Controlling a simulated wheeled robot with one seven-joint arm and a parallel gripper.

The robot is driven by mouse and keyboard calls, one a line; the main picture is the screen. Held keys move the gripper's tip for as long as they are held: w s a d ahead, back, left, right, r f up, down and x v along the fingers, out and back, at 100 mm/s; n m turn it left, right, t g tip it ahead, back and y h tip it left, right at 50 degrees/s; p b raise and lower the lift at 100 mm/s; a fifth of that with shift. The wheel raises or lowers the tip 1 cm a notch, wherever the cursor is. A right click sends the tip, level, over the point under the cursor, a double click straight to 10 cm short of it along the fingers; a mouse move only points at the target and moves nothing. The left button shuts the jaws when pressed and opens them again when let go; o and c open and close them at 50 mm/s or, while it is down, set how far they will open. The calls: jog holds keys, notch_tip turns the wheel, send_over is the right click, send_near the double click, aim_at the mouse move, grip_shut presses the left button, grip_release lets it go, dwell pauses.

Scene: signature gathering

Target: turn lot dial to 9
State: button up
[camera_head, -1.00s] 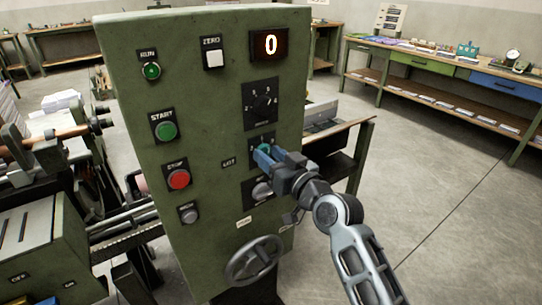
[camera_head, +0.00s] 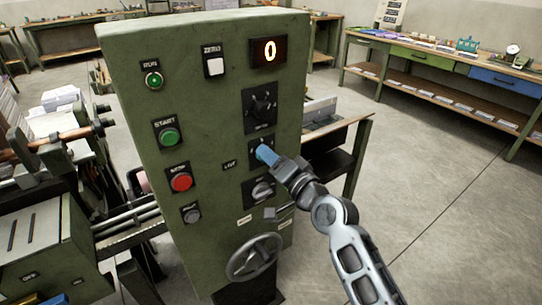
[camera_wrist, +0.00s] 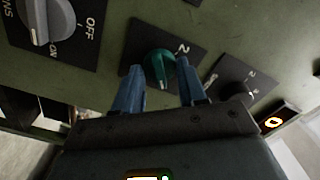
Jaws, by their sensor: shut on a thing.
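The lot dial is a small green-teal knob (camera_wrist: 160,68) on a dark plate in the wrist view, and its edge (camera_head: 264,152) shows in the head view, right of the LOT label (camera_head: 229,166). A white mark like a 2 is beside the knob; its other marks are hidden or too small to read. My gripper (camera_head: 273,159) has blue fingers and is shut on the knob. In the wrist view the fingers of my gripper (camera_wrist: 159,87) stand on either side of the knob, which partly hides their contact.
A handwheel (camera_head: 254,258) sticks out lower down. The red-lit display (camera_head: 270,51) reads 0. Open floor (camera_head: 430,190) lies to the right.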

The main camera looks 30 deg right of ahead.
jog(key=shift+f+m, duration=0.1)
jog(key=shift+m, duration=0.4)
jog(key=o, duration=1)
jog(key=shift+o, duration=0.2)
jog(key=s+b, duration=0.1)
jog(key=s, duration=0.6)
jog(key=shift+s, duration=0.4)
